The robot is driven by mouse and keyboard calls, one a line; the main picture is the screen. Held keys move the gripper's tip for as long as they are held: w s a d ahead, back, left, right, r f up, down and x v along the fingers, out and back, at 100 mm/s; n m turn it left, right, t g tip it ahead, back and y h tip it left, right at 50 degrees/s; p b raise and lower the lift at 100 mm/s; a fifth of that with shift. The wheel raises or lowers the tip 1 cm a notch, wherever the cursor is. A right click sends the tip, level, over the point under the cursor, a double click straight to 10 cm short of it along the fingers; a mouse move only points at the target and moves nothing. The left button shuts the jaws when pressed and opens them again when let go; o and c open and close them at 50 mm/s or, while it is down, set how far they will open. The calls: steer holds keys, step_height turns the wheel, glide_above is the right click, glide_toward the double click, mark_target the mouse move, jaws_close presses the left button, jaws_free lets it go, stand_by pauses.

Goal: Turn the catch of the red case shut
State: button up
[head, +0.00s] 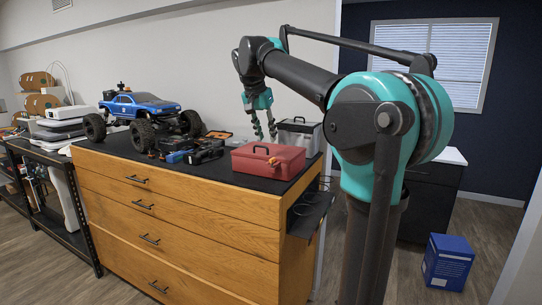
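The red case (280,167) sits on the dark top of the wooden drawer cabinet, near its right end. Its lid looks down. My gripper (265,138) points down behind the case, above the cabinet top. Its two fingers are apart with nothing visible between them. The case hides what lies directly behind it, and I cannot tell how far the fingertips are from it.
A grey case (299,138) stands just behind and right of the red case. A blue RC crawler (143,107) stands on the cabinet (180,205) at the left, with dark tools (190,152) in front. A blue box (448,262) is on the floor at right.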

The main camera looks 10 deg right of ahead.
mark_target(271, 159)
steer(key=x, duration=0.9)
steer(key=shift+f, duration=0.1)
jaws_close()
